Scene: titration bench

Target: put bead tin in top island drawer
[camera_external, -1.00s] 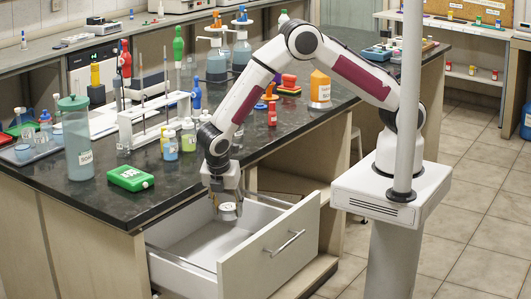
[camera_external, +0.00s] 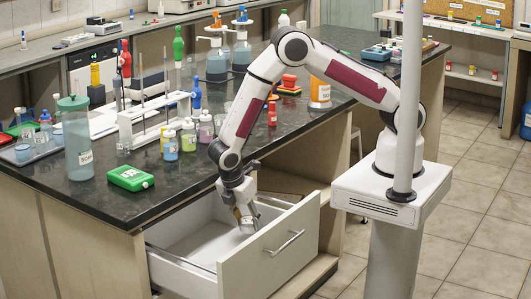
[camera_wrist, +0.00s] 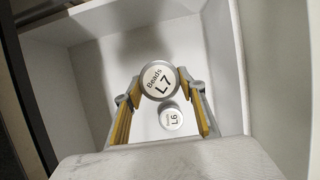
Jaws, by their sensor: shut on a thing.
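The bead tin (camera_wrist: 158,82), a round silvery tin with a white lid marked "Beads L7", sits between the two fingers of my gripper (camera_wrist: 161,88) in the wrist view. My gripper is shut on it. A second, smaller-looking tin marked "L6" (camera_wrist: 171,118) shows below it, on the drawer floor. The top island drawer (camera_external: 271,255) is pulled open, and its pale interior fills most of the wrist view. In the outside view my gripper (camera_external: 246,220) reaches down into the drawer opening, near the front panel; the held tin is barely visible there.
The dark island worktop (camera_external: 110,204) lies left of and behind the drawer. A green box (camera_external: 131,178), a tall lidded jar (camera_external: 75,140) and several small bottles stand on it. The drawer walls and front panel closely surround my gripper. The drawer's left part looks clear.

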